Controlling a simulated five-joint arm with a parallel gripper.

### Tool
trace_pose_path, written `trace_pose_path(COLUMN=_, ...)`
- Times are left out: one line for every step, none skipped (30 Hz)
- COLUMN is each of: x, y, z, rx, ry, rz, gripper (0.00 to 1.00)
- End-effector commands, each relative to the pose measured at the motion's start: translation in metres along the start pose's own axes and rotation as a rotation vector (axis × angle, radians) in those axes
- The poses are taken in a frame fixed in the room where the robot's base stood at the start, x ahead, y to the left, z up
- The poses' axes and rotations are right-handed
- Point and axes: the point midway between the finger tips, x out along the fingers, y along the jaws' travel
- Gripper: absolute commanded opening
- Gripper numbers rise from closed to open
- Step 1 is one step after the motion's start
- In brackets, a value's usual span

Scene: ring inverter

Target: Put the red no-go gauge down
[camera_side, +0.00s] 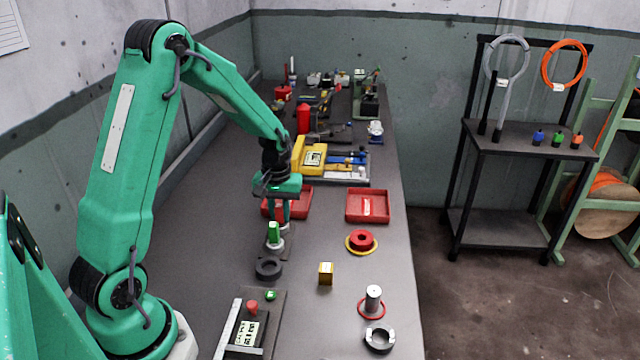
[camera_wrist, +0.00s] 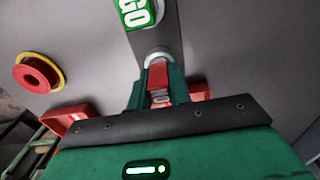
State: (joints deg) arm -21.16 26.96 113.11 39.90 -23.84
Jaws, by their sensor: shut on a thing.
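My gripper (camera_wrist: 159,78) is shut on the red no-go gauge (camera_wrist: 160,92), whose white lettering shows between the jaws in the wrist view. A grey metal end of the gauge shows beyond the fingertips. In the side view my gripper (camera_side: 280,212) points down over the far part of a dark narrow stand (camera_side: 288,251), and the red gauge is mostly hidden by the jaws. The green GO gauge (camera_side: 274,233) stands upright on the near part of that stand; it also shows in the wrist view (camera_wrist: 136,12). I cannot tell whether the red gauge touches the stand.
A red tray (camera_side: 300,212) lies just behind my gripper, another red tray (camera_side: 367,218) to its right.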

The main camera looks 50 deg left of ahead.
Motion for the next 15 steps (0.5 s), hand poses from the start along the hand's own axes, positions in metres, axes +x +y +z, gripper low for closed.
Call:
trace_pose_path(x=0.0013, y=0.0000, z=0.0000, rx=0.000, ry=0.000, rz=0.000, gripper=0.00)
trace_pose_path(x=0.0017, y=0.0000, z=0.0001, rx=0.000, ry=0.000, rz=0.000, gripper=0.22)
trace_pose_path(x=0.0015, y=0.0000, z=0.0001, rx=0.000, ry=0.000, rz=0.000, gripper=0.29)
trace_pose_path(x=0.0014, y=0.0000, z=0.0001, rx=0.000, ry=0.000, rz=0.000, gripper=0.35)
trace_pose_path(x=0.0014, y=0.0000, z=0.0001, rx=0.000, ry=0.000, rz=0.000, gripper=0.41)
trace_pose_path(x=0.0014, y=0.0000, z=0.0001, rx=0.000, ry=0.000, rz=0.000, gripper=0.41)
trace_pose_path(x=0.0014, y=0.0000, z=0.0001, rx=0.000, ry=0.000, rz=0.000, gripper=0.41)
trace_pose_path(x=0.0014, y=0.0000, z=0.0001, rx=0.000, ry=0.000, rz=0.000, gripper=0.41)
trace_pose_path(x=0.0013, y=0.0000, z=0.0001, rx=0.000, ry=0.000, rz=0.000, gripper=0.41)
trace_pose_path(x=0.0013, y=0.0000, z=0.0001, rx=0.000, ry=0.000, rz=0.000, gripper=0.41)
trace_pose_path(x=0.0013, y=0.0000, z=0.0001, rx=0.000, ry=0.000, rz=0.000, gripper=0.41)
trace_pose_path(x=0.0013, y=0.0000, z=0.0001, rx=0.000, ry=0.000, rz=0.000, gripper=0.41)
trace_pose_path(x=0.0012, y=0.0000, z=0.0001, rx=0.000, ry=0.000, rz=0.000, gripper=0.41)
trace_pose_path(x=0.0010, y=0.0000, z=0.0001, rx=0.000, ry=0.000, rz=0.000, gripper=0.41)
trace_pose_path(x=0.0005, y=0.0000, z=0.0001, rx=0.000, ry=0.000, rz=0.000, gripper=0.41)
